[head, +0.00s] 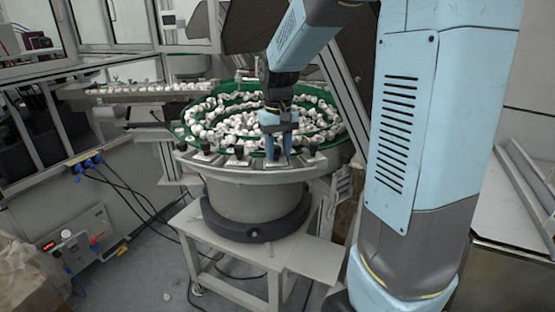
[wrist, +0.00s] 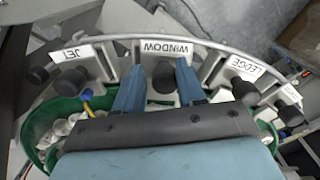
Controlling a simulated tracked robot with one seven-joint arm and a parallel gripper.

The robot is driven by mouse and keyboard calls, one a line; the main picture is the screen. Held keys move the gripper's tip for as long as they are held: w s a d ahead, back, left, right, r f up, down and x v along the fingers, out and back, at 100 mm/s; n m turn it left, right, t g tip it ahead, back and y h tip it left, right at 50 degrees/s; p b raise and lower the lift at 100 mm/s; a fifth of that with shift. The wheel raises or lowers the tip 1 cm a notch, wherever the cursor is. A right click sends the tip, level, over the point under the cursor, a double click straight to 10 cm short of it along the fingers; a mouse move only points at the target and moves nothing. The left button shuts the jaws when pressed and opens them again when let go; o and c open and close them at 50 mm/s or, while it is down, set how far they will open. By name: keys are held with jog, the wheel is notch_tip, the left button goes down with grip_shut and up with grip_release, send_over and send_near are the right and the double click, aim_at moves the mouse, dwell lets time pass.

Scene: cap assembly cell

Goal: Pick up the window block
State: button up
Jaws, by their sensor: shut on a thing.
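The window block (wrist: 167,47) is a light grey block with a dark round knob and a white label reading WINDOW, upside down in the wrist view. It sits at the rim of the feeder bowl (head: 245,195). My gripper (wrist: 159,68) has one blue finger on each side of the block and is shut on it. In the head view my gripper (head: 278,154) points down at the front rim, and the block is mostly hidden between the fingers. I cannot tell any gap between block and rim.
A block labelled JET (wrist: 70,53) and one labelled LEDGE (wrist: 245,66) flank the window block on the rim, with more black knobs beyond. White caps (head: 225,122) fill the green bowl interior behind. The bowl stands on a light stand (head: 300,250); cables lie on the floor.

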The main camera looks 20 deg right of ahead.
jog(key=shift+a+r, duration=0.1)
jog(key=shift+a, duration=0.05)
jog(key=shift+r, duration=0.2)
notch_tip(320, 180, up, 2)
jog(key=shift+w+r, duration=0.1)
jog(key=shift+r, duration=0.1)
jog(key=s+r, duration=0.2)
jog(key=r, duration=0.1)
jog(key=s+r, duration=0.3)
grip_shut()
jog(key=s+r, duration=0.4)
jog(key=s, duration=0.5)
